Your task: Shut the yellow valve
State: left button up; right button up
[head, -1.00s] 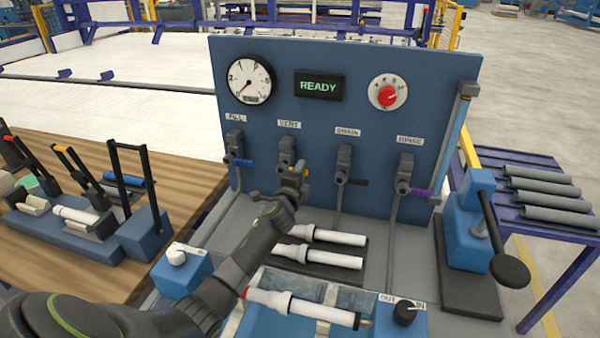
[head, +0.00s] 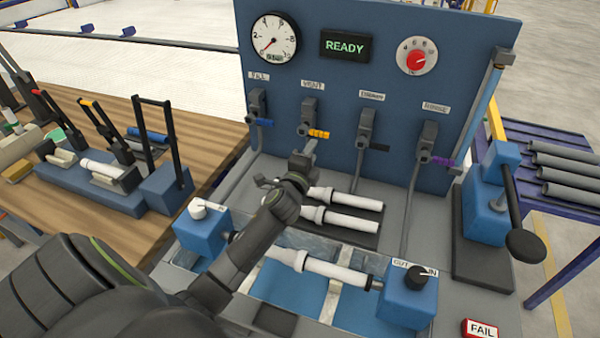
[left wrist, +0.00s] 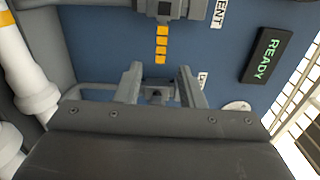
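The yellow valve handle (head: 319,134) sits on the VENT valve (head: 311,112), second from the left on the blue panel, and points right in the head view. It also shows in the left wrist view as a short yellow bar (left wrist: 161,45) beyond the fingertips. My left gripper (head: 306,153) is just below the valve in the head view. In the left wrist view its two fingers (left wrist: 160,68) are apart with nothing between them. A gap shows between the fingertips and the yellow handle. My right gripper is not in view.
Blue (head: 265,122), black (head: 379,147) and purple (head: 444,161) handles sit on neighbouring valves. White pipes (head: 345,198) lie below the panel. Another white pipe (head: 335,270) spans the front trough. A black-knobbed lever (head: 525,245) stands at right. The display (head: 345,46) reads READY.

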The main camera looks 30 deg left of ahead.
pick_arm(q)
jog(key=v, duration=0.8)
dwell(0.4)
